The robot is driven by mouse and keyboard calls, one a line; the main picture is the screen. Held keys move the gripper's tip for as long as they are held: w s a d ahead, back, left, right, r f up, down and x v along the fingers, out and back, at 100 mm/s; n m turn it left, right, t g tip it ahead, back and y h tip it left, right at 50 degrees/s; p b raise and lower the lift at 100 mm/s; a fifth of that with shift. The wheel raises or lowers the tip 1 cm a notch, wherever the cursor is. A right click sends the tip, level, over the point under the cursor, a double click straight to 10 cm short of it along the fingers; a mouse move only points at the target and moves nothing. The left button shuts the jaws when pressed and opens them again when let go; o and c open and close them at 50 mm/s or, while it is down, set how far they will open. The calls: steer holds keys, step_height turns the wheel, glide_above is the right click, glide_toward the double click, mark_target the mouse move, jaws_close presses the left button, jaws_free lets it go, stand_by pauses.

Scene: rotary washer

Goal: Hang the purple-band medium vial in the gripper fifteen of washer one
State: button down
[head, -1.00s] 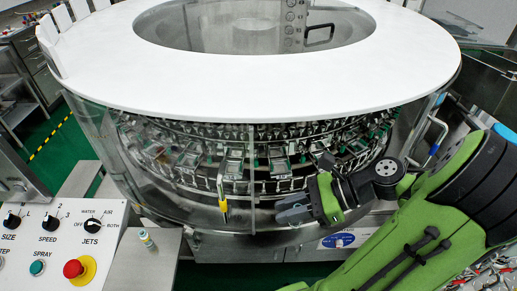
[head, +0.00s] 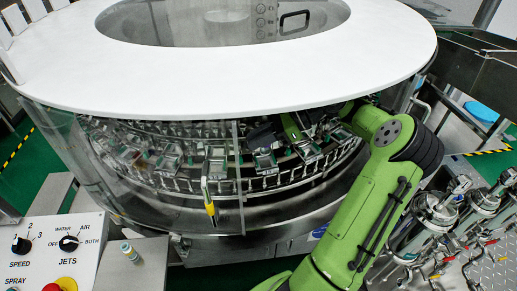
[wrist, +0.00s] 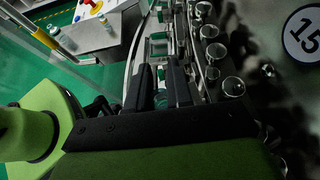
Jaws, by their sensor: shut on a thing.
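My gripper (head: 268,137) is inside the washer's opening, among its ring of vial grippers, and is partly hidden behind the front post and panel. In the wrist view my gripper (wrist: 160,85) has its two dark fingers close around something small, most likely the vial. It is mostly hidden between the fingers, and no purple band can be made out. The round number 15 plate (wrist: 304,34) shows at the upper right of the wrist view. The washer's clear round nozzle or cup row (wrist: 218,52) runs beside my fingers. Gripper fifteen itself cannot be picked out clearly.
The washer's white ring cover (head: 240,85) hangs over the opening. A yellow-tipped handle (head: 210,190) and an upright post stand at the front. Metal vessels (head: 440,215) stand at the right.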

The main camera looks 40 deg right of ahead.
step_height(320, 180, down, 4)
steer(key=shift+r+b, duration=0.1)
steer(key=shift+b, duration=1.15)
steer(key=shift+r, duration=0.15)
steer(key=shift+s, duration=0.1)
steer(key=shift+f+p, duration=0.35)
steer(key=c, duration=1.3)
jaws_free()
